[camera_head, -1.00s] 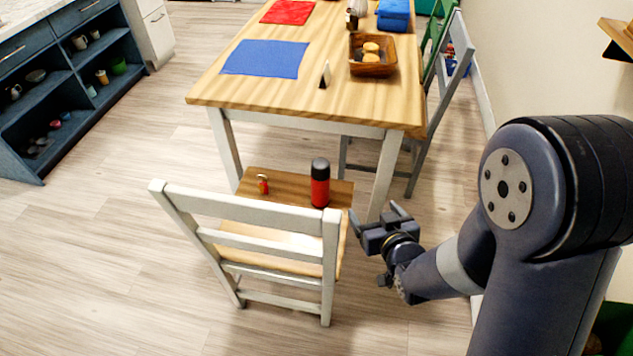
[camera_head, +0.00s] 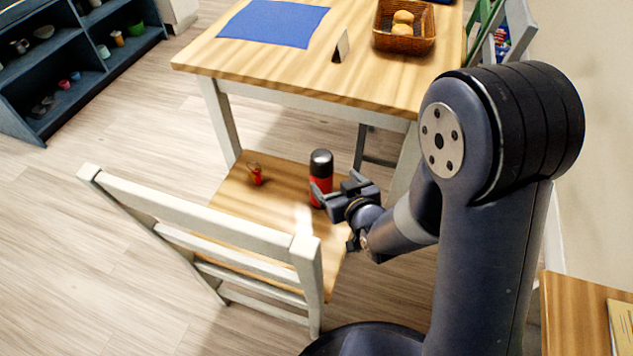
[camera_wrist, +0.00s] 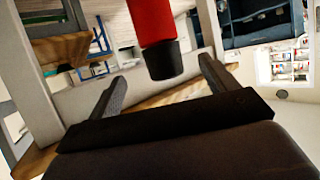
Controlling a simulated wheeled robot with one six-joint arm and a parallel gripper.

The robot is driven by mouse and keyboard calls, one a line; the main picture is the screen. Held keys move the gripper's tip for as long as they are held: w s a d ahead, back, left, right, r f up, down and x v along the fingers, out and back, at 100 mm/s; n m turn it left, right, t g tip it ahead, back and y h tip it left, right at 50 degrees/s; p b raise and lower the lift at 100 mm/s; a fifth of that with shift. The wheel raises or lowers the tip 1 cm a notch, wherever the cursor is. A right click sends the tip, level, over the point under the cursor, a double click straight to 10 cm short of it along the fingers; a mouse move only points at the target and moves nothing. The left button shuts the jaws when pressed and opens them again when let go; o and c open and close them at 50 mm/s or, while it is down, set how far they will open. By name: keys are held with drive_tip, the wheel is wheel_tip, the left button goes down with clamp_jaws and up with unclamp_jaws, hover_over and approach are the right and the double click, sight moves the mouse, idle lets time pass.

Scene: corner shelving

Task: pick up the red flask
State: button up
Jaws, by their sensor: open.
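The red flask (camera_head: 320,180), with a black cap, stands upright on the wooden seat of the white chair (camera_head: 262,205). My gripper (camera_head: 336,191) is at the flask's right side, with its fingers close to the flask's lower body. In the wrist view the flask (camera_wrist: 153,22) shows upside down, its black cap toward the gripper (camera_wrist: 163,88). The two fingers are spread wide, with the flask between their directions and just beyond the tips. The gripper is open and holds nothing. I cannot tell whether a finger touches the flask.
A small red object (camera_head: 256,175) sits on the seat left of the flask. The chair's white backrest (camera_head: 195,215) rises in front. The wooden table (camera_head: 300,75) stands behind, with a blue cloth (camera_head: 273,22) and a basket (camera_head: 403,36). Open floor lies left.

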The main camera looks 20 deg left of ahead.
sight(327, 173)
drive_tip(key=x, duration=0.4)
drive_tip(key=shift+f, duration=0.1)
drive_tip(key=b+x, duration=0.1)
drive_tip(key=x, duration=0.4)
drive_tip(key=shift+a+f, duration=0.1)
drive_tip(key=shift+f, duration=0.15)
drive_tip(key=shift+c, duration=0.5)
drive_tip(key=shift+r, duration=0.1)
drive_tip(key=c, duration=1.6)
drive_tip(key=shift+o, duration=0.2)
